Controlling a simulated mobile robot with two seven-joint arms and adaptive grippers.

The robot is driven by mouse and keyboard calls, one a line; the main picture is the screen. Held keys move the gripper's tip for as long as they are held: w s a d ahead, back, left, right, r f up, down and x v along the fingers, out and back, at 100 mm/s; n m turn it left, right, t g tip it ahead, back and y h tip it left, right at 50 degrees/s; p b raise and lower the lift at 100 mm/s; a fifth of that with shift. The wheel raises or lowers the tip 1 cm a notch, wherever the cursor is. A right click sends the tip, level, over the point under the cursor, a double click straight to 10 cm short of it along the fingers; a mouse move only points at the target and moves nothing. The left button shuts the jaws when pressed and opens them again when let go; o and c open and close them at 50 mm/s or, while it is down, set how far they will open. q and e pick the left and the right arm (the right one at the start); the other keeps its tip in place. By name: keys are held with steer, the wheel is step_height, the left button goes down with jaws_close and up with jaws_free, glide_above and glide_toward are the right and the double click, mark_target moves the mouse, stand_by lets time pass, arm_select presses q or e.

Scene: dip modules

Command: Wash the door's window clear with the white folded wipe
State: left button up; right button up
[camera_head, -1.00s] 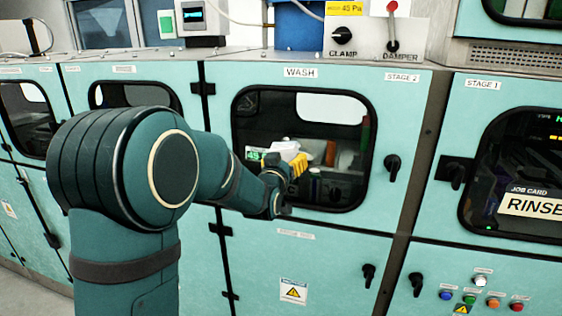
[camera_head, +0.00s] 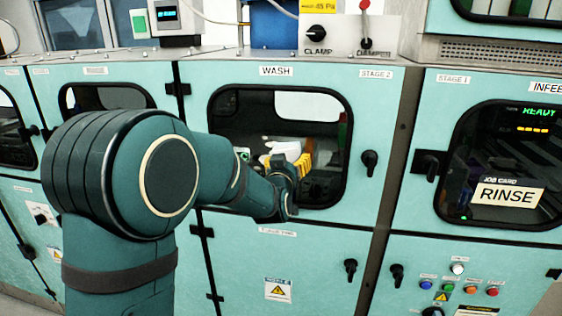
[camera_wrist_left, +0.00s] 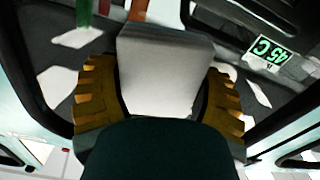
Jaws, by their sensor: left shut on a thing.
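The white folded wipe (camera_wrist_left: 165,75) is held between the yellow fingers of my left gripper (camera_wrist_left: 160,95) in the left wrist view. In the head view the wipe (camera_head: 285,147) is up at the window (camera_head: 235,118) of the door marked WASH, near its lower middle. My left gripper (camera_head: 292,163) is shut on it. I cannot tell whether the wipe touches the glass. The glass looks dark, with pale reflections. My left arm hides the window's lower left corner. My right gripper is not in view.
The WASH door's black handle (camera_head: 369,162) is right of the window. The CLAMP knob (camera_head: 317,33) and red-tipped DAMPER lever (camera_head: 364,25) are above. A door with a RINSE card (camera_head: 507,194) is at right.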

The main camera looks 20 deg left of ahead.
arm_select(q)
steer(key=shift+w+d, duration=0.25)
steer(key=shift+d, duration=0.65)
steer(key=shift+w+d, duration=0.25)
steer(key=shift+d, duration=0.6)
steer(key=shift+s+a+b, duration=0.25)
steer(key=shift+a+b, duration=0.25)
steer(key=shift+a, duration=0.4)
steer(key=shift+s+a+b, duration=0.2)
steer(key=shift+a+b, duration=0.25)
steer(key=shift+a, duration=0.4)
steer(key=shift+s+a+b, duration=0.2)
steer(key=shift+a+b, duration=0.45)
steer(key=shift+a, duration=0.4)
steer(key=shift+s+a+b, duration=0.15)
steer(key=shift+a+b, duration=0.25)
steer(key=shift+a, duration=0.3)
